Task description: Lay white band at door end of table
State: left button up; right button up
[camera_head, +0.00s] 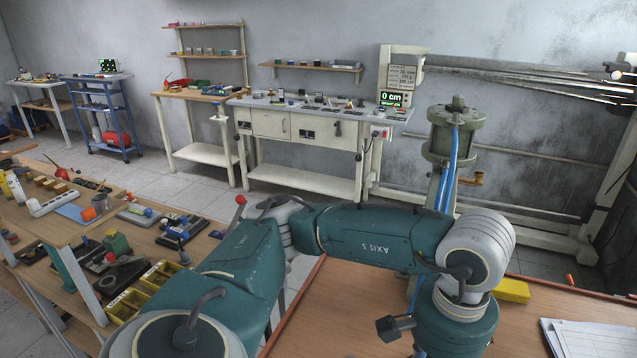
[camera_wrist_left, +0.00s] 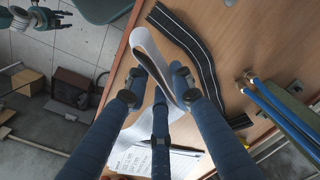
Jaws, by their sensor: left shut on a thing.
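The white band (camera_wrist_left: 150,45) shows in the left wrist view as a curved, folded strip with a dark inner side. My left gripper (camera_wrist_left: 162,90) is shut on it, with blue fingers around its lower part. The band is over the wooden table (camera_wrist_left: 225,40), near its edge. Whether it touches the table I cannot tell. In the head view my left arm reaches over the table (camera_head: 345,310), and its fingers and the band are hidden. A grey-teal jointed part (camera_wrist_left: 35,18) at the wrist view's top left looks like my right gripper; its jaws are unclear.
A black strip with white lines (camera_wrist_left: 190,50) lies on the table beside the band. Blue hoses (camera_wrist_left: 285,115) run close by. Printed sheets (camera_wrist_left: 175,162) lie near the fingers. A yellow block (camera_head: 513,290) and a clipboard (camera_head: 590,338) are on the table's right part.

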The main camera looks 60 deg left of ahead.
aim_at(345, 280)
jog(key=k+j, duration=0.75)
jog(key=j, duration=0.25)
jog(key=k+u, duration=0.05)
